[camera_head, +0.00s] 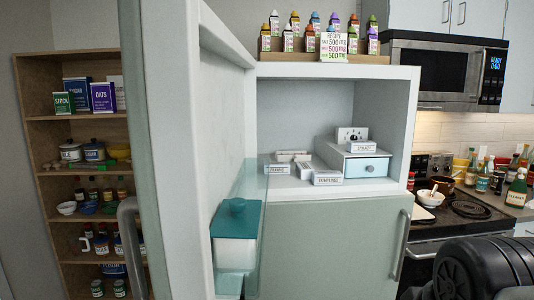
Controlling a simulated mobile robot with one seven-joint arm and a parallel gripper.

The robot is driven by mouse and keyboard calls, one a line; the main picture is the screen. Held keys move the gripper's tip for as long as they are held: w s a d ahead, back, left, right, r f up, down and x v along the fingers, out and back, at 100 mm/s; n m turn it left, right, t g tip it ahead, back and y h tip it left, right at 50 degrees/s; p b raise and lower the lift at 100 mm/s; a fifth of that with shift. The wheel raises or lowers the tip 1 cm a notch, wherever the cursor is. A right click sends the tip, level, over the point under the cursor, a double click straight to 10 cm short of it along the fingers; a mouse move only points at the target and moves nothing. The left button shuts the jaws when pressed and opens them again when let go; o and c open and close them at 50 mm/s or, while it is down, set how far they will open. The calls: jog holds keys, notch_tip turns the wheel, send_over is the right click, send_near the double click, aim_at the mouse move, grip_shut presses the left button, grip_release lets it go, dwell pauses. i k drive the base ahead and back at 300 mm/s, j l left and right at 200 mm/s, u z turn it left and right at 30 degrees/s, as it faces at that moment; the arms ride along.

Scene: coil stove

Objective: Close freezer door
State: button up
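The freezer door (178,150) stands wide open at the left, its pale inner face turned toward the compartment. A grey bar handle (128,245) is on its outer side, partly cut off by the bottom edge. A door shelf holds a white tub with a teal lid (238,222). The freezer compartment (305,110) is exposed, with several small labelled white packets (328,177) and a box with a pale blue drawer front (366,167) inside. A black rounded part of my arm is at the lower right; my gripper is not in view.
The closed lower fridge door (325,250) is below the compartment. Several cartons (312,38) stand on top of the fridge. A wooden shelf unit (40,150) is behind the open door. The coil stove (470,207) and microwave (448,70) are at right.

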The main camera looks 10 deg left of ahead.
aim_at(189, 85)
jog(key=k+j, duration=0.1)
jog(key=j, duration=0.3)
jog(key=k+j, duration=0.15)
jog(key=j, duration=0.25)
jog(key=k+j+z, duration=0.1)
jog(key=j, duration=0.3)
jog(key=k+j, duration=0.1)
jog(key=j, duration=0.3)
jog(key=k+j, duration=0.15)
jog(key=j, duration=0.2)
jog(key=i+j+z, duration=0.15)
jog(key=i, duration=0.3)
